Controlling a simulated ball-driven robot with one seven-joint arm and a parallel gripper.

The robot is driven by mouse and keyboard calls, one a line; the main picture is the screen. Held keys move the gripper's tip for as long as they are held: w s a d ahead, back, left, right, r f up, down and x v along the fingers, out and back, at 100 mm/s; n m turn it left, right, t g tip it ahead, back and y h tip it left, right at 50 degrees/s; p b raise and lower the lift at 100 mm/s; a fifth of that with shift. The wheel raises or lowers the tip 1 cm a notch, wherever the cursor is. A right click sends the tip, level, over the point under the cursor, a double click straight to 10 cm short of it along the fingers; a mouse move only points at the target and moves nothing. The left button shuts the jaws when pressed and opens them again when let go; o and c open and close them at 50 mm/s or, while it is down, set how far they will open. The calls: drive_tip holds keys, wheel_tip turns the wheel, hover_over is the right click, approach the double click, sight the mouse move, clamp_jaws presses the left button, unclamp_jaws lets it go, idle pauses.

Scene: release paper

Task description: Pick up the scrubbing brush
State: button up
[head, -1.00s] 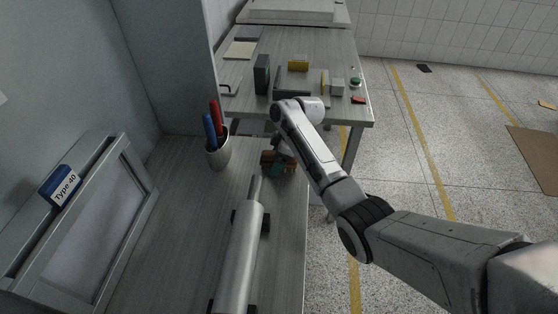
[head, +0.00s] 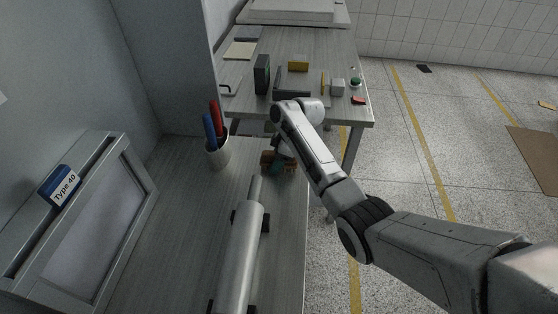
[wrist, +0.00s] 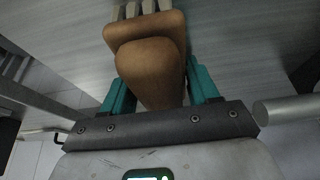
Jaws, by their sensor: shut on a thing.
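The scrubbing brush is a brown wooden block with a rounded grip and pale bristle tufts. It fills the upper middle of the wrist view (wrist: 150,65). In the head view the brush (head: 268,165) shows small and dark at the right edge of the near bench, partly hidden by my gripper. My gripper (wrist: 158,88) has teal fingers on both sides of the brush's rounded grip and is shut on it. In the head view my gripper (head: 282,160) points down beneath the wrist. I cannot tell whether the bristles touch the bench.
A white cup (head: 218,154) with red and blue pens stands left of the brush. A grey metal cylinder (head: 240,255) lies on supports in front, its thin rod pointing toward the brush. A framed panel (head: 80,230) is at left. A second table (head: 310,117) with small objects stands behind.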

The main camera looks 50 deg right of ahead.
drive_tip(key=shift+c, duration=0.6)
drive_tip(key=shift+r, duration=0.1)
drive_tip(key=shift+r, duration=0.35)
wheel_tip(320, 180, up, 2)
drive_tip(key=shift+w+r+b, duration=0.1)
drive_tip(key=shift+r+b, duration=0.15)
drive_tip(key=shift+b, duration=0.25)
drive_tip(key=s+a+r+p, duration=0.4)
drive_tip(key=s+a+r, duration=0.2)
drive_tip(key=s+r, duration=0.4)
drive_tip(key=shift+s+p, duration=0.35)
drive_tip(key=shift+s, duration=1.1)
drive_tip(key=shift+r, duration=0.1)
